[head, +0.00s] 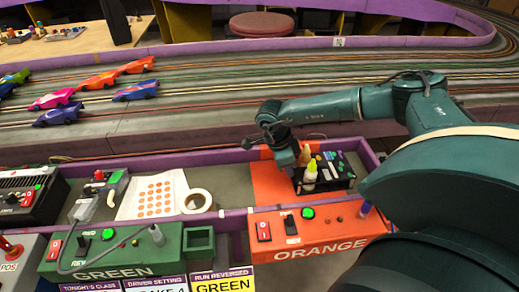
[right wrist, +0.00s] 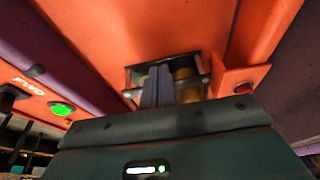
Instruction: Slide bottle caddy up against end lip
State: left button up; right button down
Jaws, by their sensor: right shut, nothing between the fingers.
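The bottle caddy (head: 340,171) is a black tray on the orange section of the trackside shelf in the head view. A small bottle with a yellow-green top (head: 310,173) stands at its left side, with another yellow-green top behind it. My right gripper (head: 290,158) is at the caddy's left end, shut and empty. I cannot tell whether it touches the caddy. The purple wall (head: 367,155) bounds the shelf's right end. My left gripper is out of view.
The orange control box (head: 320,232) stands in front of the caddy. A tape roll (head: 197,201) and a sticker sheet (head: 153,194) lie on the shelf to the left. A green control box (head: 115,250) is at front left. Slot cars stand on the track behind.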

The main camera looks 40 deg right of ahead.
jog(key=s+d, duration=0.1)
jog(key=d, duration=0.1)
jog(key=s+d, duration=0.1)
jog(key=s+d+p, duration=0.1)
jog(key=d, duration=0.1)
jog(key=shift+s+d, duration=0.25)
jog(key=shift+d, duration=0.1)
jog(key=shift+s+d, duration=0.2)
jog(key=shift+d, duration=0.25)
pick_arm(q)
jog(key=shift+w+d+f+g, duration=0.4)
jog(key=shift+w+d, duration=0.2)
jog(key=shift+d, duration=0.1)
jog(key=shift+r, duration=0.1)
